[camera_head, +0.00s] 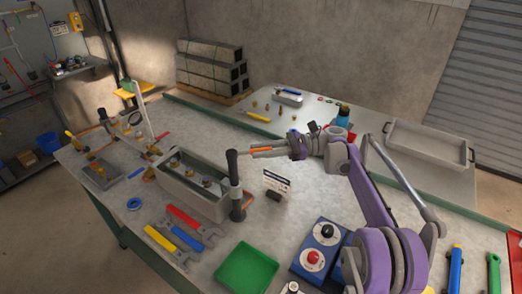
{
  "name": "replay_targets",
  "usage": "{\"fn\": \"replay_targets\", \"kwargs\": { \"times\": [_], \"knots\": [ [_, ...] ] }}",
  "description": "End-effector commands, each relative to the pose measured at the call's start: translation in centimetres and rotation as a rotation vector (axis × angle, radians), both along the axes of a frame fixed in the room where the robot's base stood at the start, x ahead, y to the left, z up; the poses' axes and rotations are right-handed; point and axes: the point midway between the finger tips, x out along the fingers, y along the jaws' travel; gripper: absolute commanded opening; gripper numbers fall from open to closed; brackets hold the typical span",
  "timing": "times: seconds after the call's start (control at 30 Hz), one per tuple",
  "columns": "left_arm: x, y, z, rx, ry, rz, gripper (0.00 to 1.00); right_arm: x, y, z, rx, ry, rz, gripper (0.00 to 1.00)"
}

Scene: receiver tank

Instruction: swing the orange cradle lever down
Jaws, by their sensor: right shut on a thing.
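My right gripper (257,150) reaches in from the right on its purple and grey arm, above the middle of the table. Its jaws point left and are shut on the orange lever (263,149), of which only a thin orange strip shows between the fingers. The rest of the lever is hidden or too small to make out. The fingertips are close to an upright black and grey post (236,186). Left of the post stands a long grey open box (214,210) with brass fittings in it; I cannot tell how the lever joins it. My left gripper is not in view.
Red, blue and yellow wrenches (183,217) lie in front of the box. A green tray (247,268), blue button boxes (320,246) and a small sign card (276,181) stand nearby. A grey tray (425,150) is at the right. The back table strip holds small brass parts.

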Motion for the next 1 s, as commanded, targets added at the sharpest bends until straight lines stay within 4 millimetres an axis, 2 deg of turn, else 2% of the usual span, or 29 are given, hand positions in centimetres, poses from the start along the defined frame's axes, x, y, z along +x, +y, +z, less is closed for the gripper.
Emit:
{"fn": "replay_targets", "kwargs": {
  "times": [0.23,0.27,0.4,0.43,0.77,0.87,1.0],
  "knots": [
    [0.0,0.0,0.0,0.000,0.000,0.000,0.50,0.0,0.0,0.1,0.002,-0.001,0.000,0.00],
    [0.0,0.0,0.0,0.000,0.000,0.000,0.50,0.0,0.0,0.1,0.002,-0.001,0.000,0.24],
    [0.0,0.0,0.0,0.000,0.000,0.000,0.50,0.0,0.0,0.1,0.001,-0.001,0.000,0.49],
    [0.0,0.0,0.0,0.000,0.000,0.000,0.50,0.0,0.0,0.1,0.001,-0.001,0.000,0.52],
    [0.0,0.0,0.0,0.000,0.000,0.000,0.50,0.1,-0.3,0.0,0.000,0.000,-0.001,0.52],
    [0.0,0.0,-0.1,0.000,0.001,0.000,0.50,0.2,-1.4,0.0,0.000,0.000,-0.002,0.52],
    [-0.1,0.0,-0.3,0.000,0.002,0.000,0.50,0.5,-4.1,-0.1,0.001,0.000,-0.003,0.52]
  ]
}}
